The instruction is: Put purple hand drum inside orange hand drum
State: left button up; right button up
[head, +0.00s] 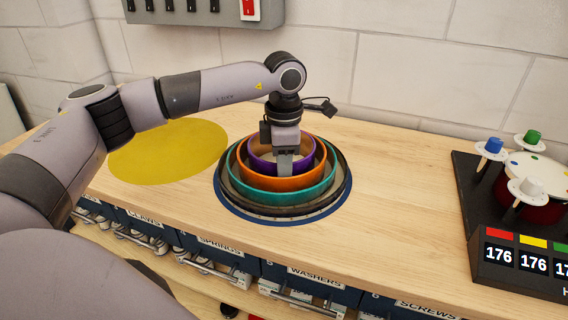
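The purple hand drum (262,157) is a ring in the middle of a nest of rings on the bench. It sits within the orange hand drum (262,183), which sits within a teal ring (310,193). My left gripper (285,170) points down at the front wall of the purple drum, with its fingers overlapping the wall. The fingers hide part of the wall, and I cannot tell whether they grip it or whether the purple drum rests on the bottom. My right gripper is not in view.
A dark outer ring (240,203) surrounds the nest on a blue round mat (285,220). A yellow round mat (168,152) lies bare at the left. A dark device with knobs and number displays (510,255) stands at the right. The wooden bench (400,220) between is clear.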

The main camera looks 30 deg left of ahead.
pick_arm(q)
jog(key=shift+r, duration=0.35)
notch_tip(320, 180, up, 12)
jog(key=shift+r, duration=0.25)
dwell(0.4)
